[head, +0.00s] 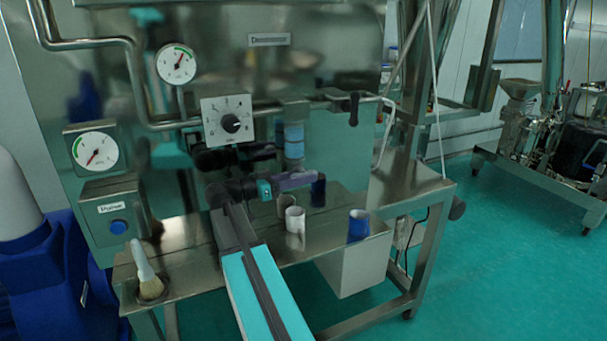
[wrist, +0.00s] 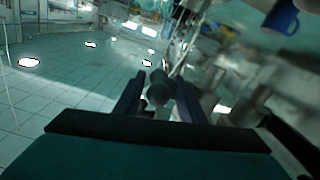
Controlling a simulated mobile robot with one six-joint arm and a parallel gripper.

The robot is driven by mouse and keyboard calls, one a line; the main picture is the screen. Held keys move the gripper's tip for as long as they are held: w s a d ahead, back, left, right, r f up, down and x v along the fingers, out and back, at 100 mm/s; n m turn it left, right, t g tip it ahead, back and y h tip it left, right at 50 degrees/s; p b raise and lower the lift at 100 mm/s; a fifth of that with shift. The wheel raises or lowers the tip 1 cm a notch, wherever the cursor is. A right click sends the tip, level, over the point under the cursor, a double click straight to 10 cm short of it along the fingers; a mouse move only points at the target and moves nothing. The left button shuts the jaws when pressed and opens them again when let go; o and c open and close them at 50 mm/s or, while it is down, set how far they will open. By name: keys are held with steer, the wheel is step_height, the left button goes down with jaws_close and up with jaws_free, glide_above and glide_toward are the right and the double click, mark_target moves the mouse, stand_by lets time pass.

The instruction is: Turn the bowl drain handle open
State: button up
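A black handle (head: 352,108), which I take for the bowl drain handle, hangs on the horizontal pipe at the right of the steel panel. It stands roughly upright. My gripper (head: 300,181) points right along the panel, below and left of this handle, and looks apart from it. In the wrist view the two dark fingers of my gripper (wrist: 159,100) stand apart. A dark rounded piece (wrist: 158,88) shows between them; I cannot tell whether it is the handle or whether it is touched.
A white cup (head: 295,222) and a blue mug (head: 358,226) stand on the steel table below my gripper. A brush (head: 147,270) stands at the table's left. A dial knob (head: 231,123) and gauges sit on the panel.

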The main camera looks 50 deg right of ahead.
steer(key=shift+s+d, duration=0.2)
steer(key=shift+d, duration=0.2)
jaws_close()
steer(key=shift+s+a, duration=0.1)
steer(key=shift+a, duration=0.2)
steer(key=shift+d, duration=0.25)
